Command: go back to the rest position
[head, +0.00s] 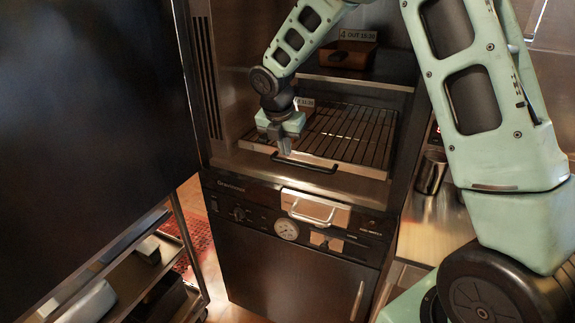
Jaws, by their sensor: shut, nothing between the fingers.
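My gripper (283,147) is shut and empty. It hangs from my pale green arm in front of the open grill chamber, at the left part of the pulled-out grate (345,137). The fingertips show just above the grate's black front handle (304,163); I cannot tell whether they touch it. A label reading a time stands behind the gripper on the grate, and what it belongs to is mostly hidden by my arm.
A brown pan (347,55) with a label sits on the upper shelf. The grill's front panel has a drawer handle (311,209) and a gauge (286,229). A dark door panel (90,110) fills the left. A metal cup (430,173) stands on the right counter.

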